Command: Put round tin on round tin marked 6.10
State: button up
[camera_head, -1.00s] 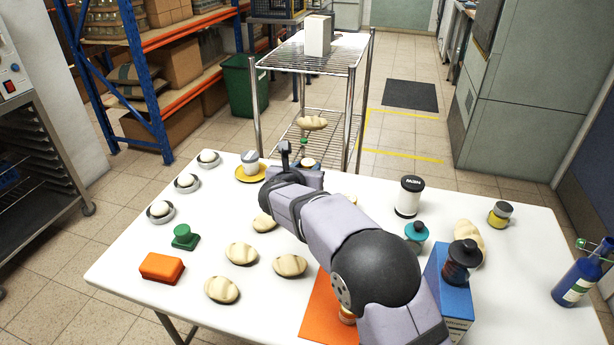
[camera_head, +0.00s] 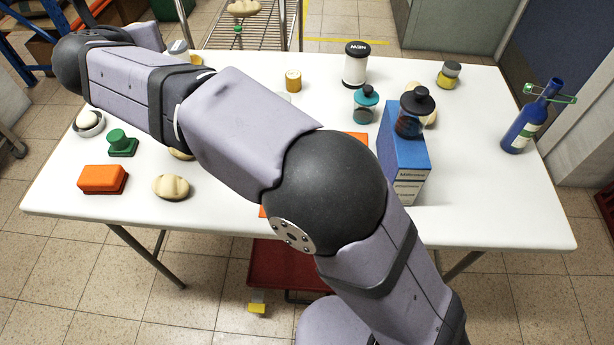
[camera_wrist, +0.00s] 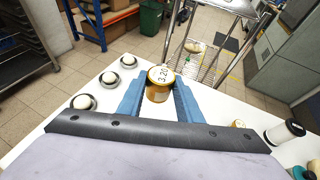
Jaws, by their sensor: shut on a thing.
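A round amber tin (camera_wrist: 158,92) with a pale lid marked 3.20 is between the two blue fingers of my gripper (camera_wrist: 160,88) in the wrist view. My gripper is shut on it and holds it upright. In the head view my gripper is hidden behind my arm or out of frame. Another small round amber tin (camera_head: 293,80) stands alone on the white table, toward the back; a small amber tin also shows at the right in the wrist view (camera_wrist: 238,124). No 6.10 mark can be read.
White balls in dishes (camera_wrist: 128,61) line the left. A wire rack (camera_wrist: 205,55) stands beyond.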

jog(key=s+d+b, duration=0.3)
jog(key=s+d, duration=0.2)
jog(key=s, duration=0.4)
jog(key=s+d+f+m+g+h, duration=0.15)
jog(key=d+m+h, duration=0.25)
jog(key=d, duration=0.5)
jog(key=s+d+f+m+h, duration=0.3)
jog(key=d+m+h, duration=0.1)
jog(key=d, duration=0.5)
jog(key=s+d+f+m+g+h, duration=0.1)
jog(key=s+d+f+m+h, duration=0.15)
jog(key=d+h, duration=0.4)
jog(key=shift+m+t+y, duration=0.25)
jog(key=shift+m+y, duration=0.2)
jog(key=shift+y, duration=0.5)
jog(key=shift+w+d+f+b, duration=0.15)
jog(key=shift+d+f, duration=0.15)
jog(key=shift+f, duration=1.35)
jog(key=shift+w+d+f+b, duration=0.15)
jog(key=shift+d+f, duration=0.15)
jog(key=shift+f, duration=1.35)
jog(key=shift+w+d+f+b, duration=0.15)
jog(key=shift+d+f, duration=0.15)
jog(key=shift+f, duration=1.35)
jog(key=shift+f, duration=0.1)
jog(key=o, duration=1)
jog(key=shift+o, duration=0.2)
